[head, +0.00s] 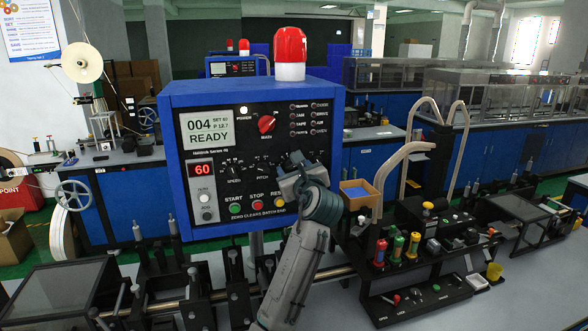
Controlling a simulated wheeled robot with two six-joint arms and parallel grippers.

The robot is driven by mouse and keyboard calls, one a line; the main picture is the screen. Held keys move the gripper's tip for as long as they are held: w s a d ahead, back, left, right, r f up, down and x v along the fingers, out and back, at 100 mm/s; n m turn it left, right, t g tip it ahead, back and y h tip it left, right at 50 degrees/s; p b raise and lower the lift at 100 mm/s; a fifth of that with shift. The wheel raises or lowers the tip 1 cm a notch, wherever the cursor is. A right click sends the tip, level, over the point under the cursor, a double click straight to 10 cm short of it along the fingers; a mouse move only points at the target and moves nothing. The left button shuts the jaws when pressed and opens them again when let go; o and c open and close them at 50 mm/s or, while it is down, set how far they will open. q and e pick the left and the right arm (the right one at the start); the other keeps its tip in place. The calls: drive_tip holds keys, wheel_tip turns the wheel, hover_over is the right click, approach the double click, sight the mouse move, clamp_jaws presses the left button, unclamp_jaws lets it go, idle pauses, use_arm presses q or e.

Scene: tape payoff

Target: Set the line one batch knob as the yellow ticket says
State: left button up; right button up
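The blue control box (170,150) stands in the middle. Its display (206,130) reads 004, READY and what looks like SET 60. A red digital readout (202,169) shows 60. Speed (233,171) and pitch (262,170) knobs sit in a row on the black panel. I see no yellow ticket clearly.
A red beacon (290,53) tops the box. START (234,208), STOP (257,208) and a partly covered yellow button lie below the knobs. Rods and clamps line the front.

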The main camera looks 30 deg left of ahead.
use_arm(q)
drive_tip(key=c, duration=0.7)
drive_tip(key=shift+c, duration=0.6)
use_arm(e)
drive_tip(key=shift+d, duration=0.35)
